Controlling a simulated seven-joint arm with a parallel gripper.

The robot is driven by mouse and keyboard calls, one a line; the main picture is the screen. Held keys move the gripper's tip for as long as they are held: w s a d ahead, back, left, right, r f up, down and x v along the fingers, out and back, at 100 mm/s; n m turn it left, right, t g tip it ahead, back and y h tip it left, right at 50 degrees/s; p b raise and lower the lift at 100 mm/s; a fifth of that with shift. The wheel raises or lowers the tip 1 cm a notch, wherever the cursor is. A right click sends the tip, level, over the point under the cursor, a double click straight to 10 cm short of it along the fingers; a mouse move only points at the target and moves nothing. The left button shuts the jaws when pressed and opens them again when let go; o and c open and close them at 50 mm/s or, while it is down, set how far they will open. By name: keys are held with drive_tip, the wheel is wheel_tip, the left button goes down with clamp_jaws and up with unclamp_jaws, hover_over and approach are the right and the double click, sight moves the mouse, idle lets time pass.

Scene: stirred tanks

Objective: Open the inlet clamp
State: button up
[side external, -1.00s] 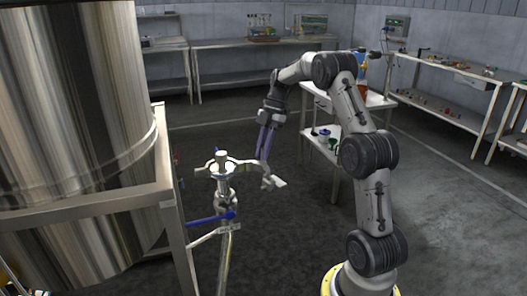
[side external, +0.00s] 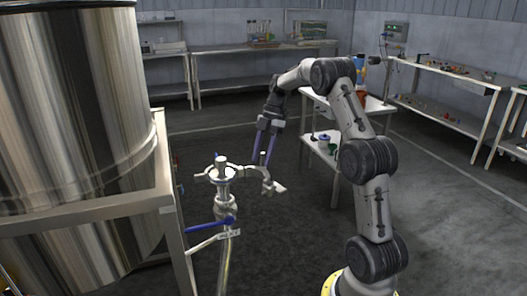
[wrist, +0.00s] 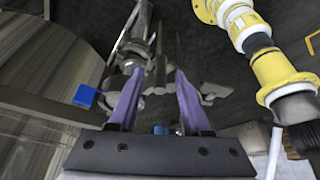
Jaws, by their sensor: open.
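The inlet clamp (side external: 250,172) is a silver metal piece at the top of the upright inlet pipe (side external: 222,192) in the side external view. One curved part reaches out to the right and ends in a wing-like piece (side external: 275,188); a shorter part shows left of the pipe. My gripper (side external: 262,163) has two purple fingers, pointing down at the right-hand part of the clamp. In the wrist view, my gripper (wrist: 158,78) is open, with grey clamp and pipe metal behind and between the fingers. I cannot tell whether the fingers touch the clamp.
A blue valve handle (side external: 212,224) sits below the clamp and shows in the wrist view (wrist: 85,96). A large steel tank (side external: 75,130) on a metal frame (side external: 100,208) stands close on the left. A white cart (side external: 318,150) stands behind my arm.

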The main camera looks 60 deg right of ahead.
drive_tip(key=v, duration=1.3)
drive_tip(key=shift+r, duration=0.4)
drive_tip(key=shift+d, duration=0.1)
